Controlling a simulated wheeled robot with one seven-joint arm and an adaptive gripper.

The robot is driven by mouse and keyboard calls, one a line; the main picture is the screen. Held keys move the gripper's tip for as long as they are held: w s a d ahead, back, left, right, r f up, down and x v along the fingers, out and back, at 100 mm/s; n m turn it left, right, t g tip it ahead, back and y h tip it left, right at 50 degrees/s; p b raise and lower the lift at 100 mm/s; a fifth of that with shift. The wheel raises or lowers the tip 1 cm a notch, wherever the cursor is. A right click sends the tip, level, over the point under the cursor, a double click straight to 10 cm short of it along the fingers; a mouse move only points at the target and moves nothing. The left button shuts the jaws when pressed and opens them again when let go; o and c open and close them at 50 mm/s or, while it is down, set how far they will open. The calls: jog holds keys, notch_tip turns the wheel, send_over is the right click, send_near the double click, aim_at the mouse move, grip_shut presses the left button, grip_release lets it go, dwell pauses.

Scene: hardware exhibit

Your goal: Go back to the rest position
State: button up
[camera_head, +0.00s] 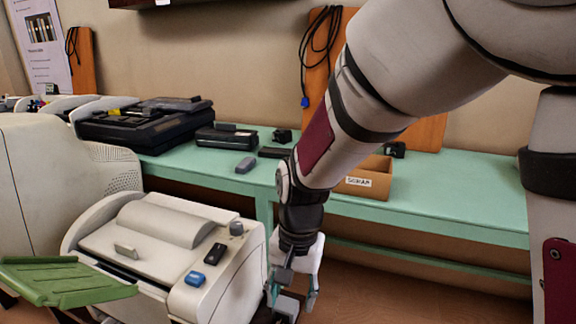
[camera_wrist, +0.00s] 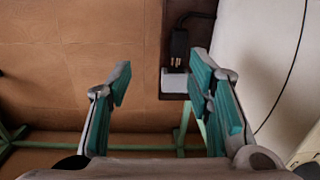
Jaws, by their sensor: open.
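My gripper (camera_head: 292,294) hangs low beside the right side of the beige printer, pointing down in front of the green table. In the wrist view my gripper (camera_wrist: 162,82) shows its two teal-padded fingers wide apart, with nothing held between them. Beyond the right finger, a dark brown surface (camera_wrist: 197,34) carries a black plug-like piece (camera_wrist: 179,46) and a light grey block (camera_wrist: 174,82). The grey block also shows by the fingers in the head view (camera_head: 287,305). My arm reaches down from the upper right.
The beige printer (camera_head: 175,245) with a green tray (camera_head: 62,282) stands close left of my gripper. The green table (camera_head: 455,196) bears a box labelled scrap (camera_head: 365,182) and several dark devices. Bare floor (camera_wrist: 60,70) lies left.

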jog(key=s+d+r+n, duration=0.2)
jog(key=s+d+r, duration=0.7)
jog(key=d+r, duration=0.2)
jog(key=s+d+r+n+t, duration=0.1)
jog(key=s+d, duration=0.3)
jog(key=s, duration=0.4)
jog(key=s+d+r, duration=0.1)
jog(key=s+d, duration=0.3)
jog(key=s, duration=0.3)
notch_tip(320, 180, up, 24)
jog(key=t+p, duration=0.3)
jog(key=p, duration=1.9)
jog(key=shift+s+t+h, duration=0.15)
jog(key=shift+t+h, duration=0.15)
jog(key=shift+h, duration=0.1)
jog(key=shift+a, duration=0.1)
